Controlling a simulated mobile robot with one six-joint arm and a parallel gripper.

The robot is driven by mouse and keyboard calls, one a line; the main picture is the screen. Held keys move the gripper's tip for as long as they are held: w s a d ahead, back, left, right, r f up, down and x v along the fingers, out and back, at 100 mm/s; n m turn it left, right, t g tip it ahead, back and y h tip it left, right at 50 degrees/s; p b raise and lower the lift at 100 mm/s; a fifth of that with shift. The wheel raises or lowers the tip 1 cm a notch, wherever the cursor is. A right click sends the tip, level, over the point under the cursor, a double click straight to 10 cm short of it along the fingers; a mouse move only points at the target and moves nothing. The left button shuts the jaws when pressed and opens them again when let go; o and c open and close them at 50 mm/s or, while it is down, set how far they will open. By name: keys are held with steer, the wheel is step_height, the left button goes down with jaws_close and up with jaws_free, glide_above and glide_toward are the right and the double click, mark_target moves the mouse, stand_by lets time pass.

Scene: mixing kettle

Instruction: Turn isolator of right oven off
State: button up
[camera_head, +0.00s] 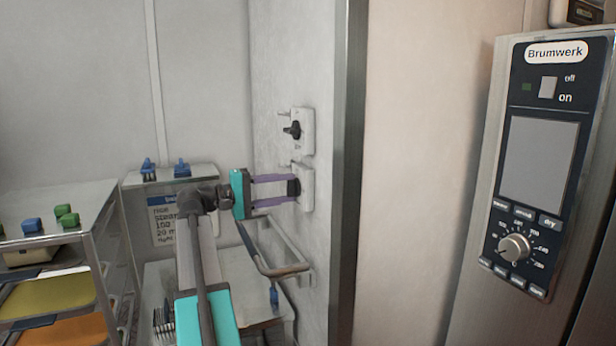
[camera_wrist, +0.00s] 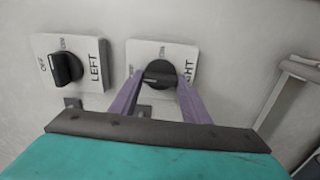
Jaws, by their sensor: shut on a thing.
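The right isolator is the lower white plate (camera_head: 307,190) on the wall in the head view. In the wrist view its plate (camera_wrist: 188,52) shows part of its label, with a black knob (camera_wrist: 160,73). My gripper (camera_head: 291,188) has its purple fingers around this knob, shut on it. The knob's bar lies across the wrist picture, unlike the left isolator's upright one; the fingers partly cover its markings. The left isolator (camera_wrist: 66,67), marked LEFT with OFF and ON, is free beside it; it is the upper plate (camera_head: 307,131) in the head view.
A metal handrail (camera_head: 272,268) sticks out of the wall just below my gripper. The oven panel (camera_head: 545,165) marked Brumwerk stands at the right. A rack (camera_head: 60,210) with colored blocks and trays is at the left.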

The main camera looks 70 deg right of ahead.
steer(key=o, duration=1.1)
steer(key=v, duration=0.7)
steer(key=shift+w, duration=0.15)
